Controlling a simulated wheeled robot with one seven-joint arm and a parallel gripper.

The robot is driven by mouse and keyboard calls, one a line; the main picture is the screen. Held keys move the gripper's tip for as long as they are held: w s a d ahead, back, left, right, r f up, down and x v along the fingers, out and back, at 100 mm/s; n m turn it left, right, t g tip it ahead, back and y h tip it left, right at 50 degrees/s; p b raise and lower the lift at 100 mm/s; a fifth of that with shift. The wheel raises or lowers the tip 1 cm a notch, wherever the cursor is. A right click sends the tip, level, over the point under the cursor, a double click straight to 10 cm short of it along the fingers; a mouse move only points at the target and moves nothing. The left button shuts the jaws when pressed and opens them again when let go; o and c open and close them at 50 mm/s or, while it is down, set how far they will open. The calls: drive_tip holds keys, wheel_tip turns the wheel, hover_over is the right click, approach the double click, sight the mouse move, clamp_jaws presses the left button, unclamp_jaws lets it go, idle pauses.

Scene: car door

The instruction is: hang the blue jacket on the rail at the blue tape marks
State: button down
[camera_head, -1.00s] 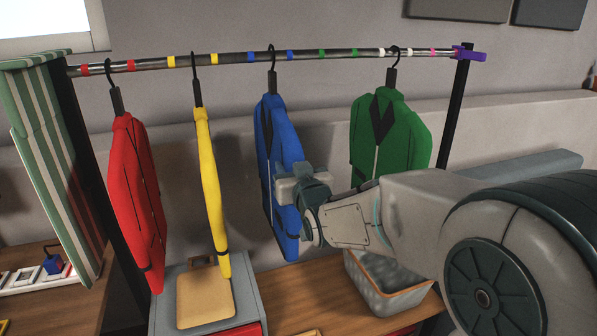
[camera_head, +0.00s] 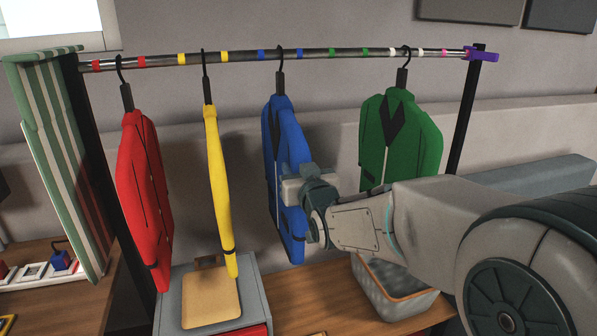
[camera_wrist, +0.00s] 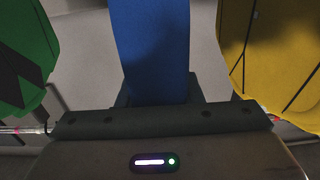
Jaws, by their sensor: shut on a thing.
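The blue jacket (camera_head: 283,150) hangs upright below the rail (camera_head: 330,52), its dark hook at the rail between two blue tape marks (camera_head: 261,54) (camera_head: 299,53). Whether the hook's weight rests on the rail I cannot tell. My gripper (camera_head: 300,188) is shut on the jacket at its right side, about mid-height; the fingertips are partly hidden. In the wrist view the blue jacket (camera_wrist: 150,50) runs down between the dark fingers of my gripper (camera_wrist: 158,95).
The yellow jacket (camera_head: 216,180) and red jacket (camera_head: 145,190) hang to the left, the green jacket (camera_head: 400,140) to the right. Below stand a grey box with a tan board (camera_head: 211,300) and a grey basket (camera_head: 395,300). A striped cloth (camera_head: 60,160) is at the far left.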

drive_tip(key=shift+r, duration=0.15)
drive_tip(key=c, duration=0.9)
unclamp_jaws()
drive_tip(key=shift+s, duration=0.15)
drive_tip(key=b+v, duration=0.2)
drive_tip(key=v, duration=1.1)
drive_tip(key=s+d+f+m+g+h+p, duration=0.3)
drive_tip(key=s+d+f+g+h+p, duration=0.2)
drive_tip(key=s+d+f+g, duration=0.4)
drive_tip(key=s+d+g, duration=0.1)
drive_tip(key=s, duration=0.1)
drive_tip(key=s+d+f+g+p, duration=0.1)
drive_tip(key=s+g, duration=0.1)
drive_tip(key=s, duration=0.1)
drive_tip(key=s+f+g, duration=0.1)
drive_tip(key=s+g, duration=0.1)
drive_tip(key=s, duration=0.1)
drive_tip(key=shift+d+f+m+h+p, duration=0.2)
drive_tip(key=shift+d+m+h+p, duration=0.1)
drive_tip(key=shift+d+m+p, duration=0.1)
